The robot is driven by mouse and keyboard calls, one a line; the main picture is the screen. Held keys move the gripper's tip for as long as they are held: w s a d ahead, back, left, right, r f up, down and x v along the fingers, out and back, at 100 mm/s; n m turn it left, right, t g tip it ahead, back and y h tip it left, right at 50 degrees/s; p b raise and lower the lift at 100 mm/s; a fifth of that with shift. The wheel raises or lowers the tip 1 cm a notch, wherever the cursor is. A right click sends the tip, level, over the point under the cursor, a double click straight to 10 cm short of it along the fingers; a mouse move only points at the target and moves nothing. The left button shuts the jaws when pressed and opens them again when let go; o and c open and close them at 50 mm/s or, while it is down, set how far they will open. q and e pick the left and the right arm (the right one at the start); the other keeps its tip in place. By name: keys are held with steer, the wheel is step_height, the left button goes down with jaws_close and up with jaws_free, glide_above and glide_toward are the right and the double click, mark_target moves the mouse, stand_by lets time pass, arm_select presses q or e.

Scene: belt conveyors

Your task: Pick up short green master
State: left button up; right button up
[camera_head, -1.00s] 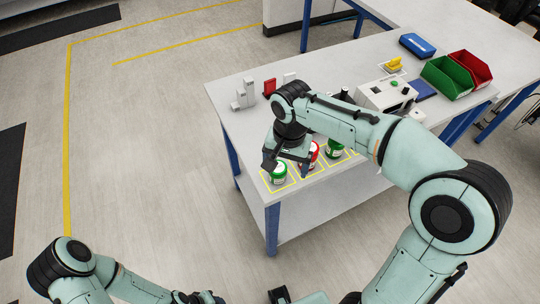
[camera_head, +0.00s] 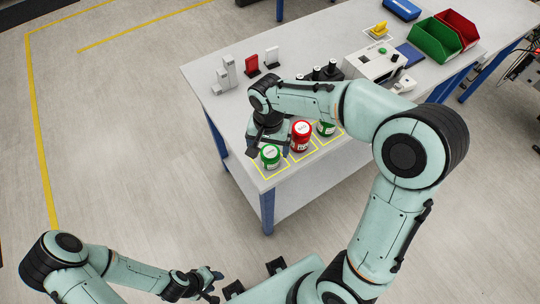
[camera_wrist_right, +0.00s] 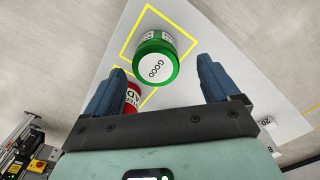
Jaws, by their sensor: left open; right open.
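A short green can (camera_head: 270,157) with a white lid label stands upright inside a yellow square at the table's near corner. In the right wrist view the green can (camera_wrist_right: 156,62), its top marked "GOOD", lies just beyond and between the finger line. My right gripper (camera_head: 268,149) is open and empty, pointing down just behind this can. Its two blue fingers (camera_wrist_right: 162,72) are apart in the wrist view. My left gripper (camera_head: 214,284) is open and empty, low in the head view, away from the table.
Another green can (camera_head: 327,128) is partly hidden by my arm. Grey and red blocks (camera_head: 251,66), a white device (camera_head: 378,65) and green and red bins (camera_head: 434,39) stand farther back.

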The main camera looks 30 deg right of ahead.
mark_target(270, 152)
steer(key=f, duration=0.4)
steer(key=shift+s+d+f, duration=0.15)
steer(key=shift+s+f, duration=0.05)
steer(key=shift+f, duration=0.15)
steer(key=c, duration=1.3)
steer(key=shift+r, duration=0.1)
steer(key=shift+c, duration=0.2)
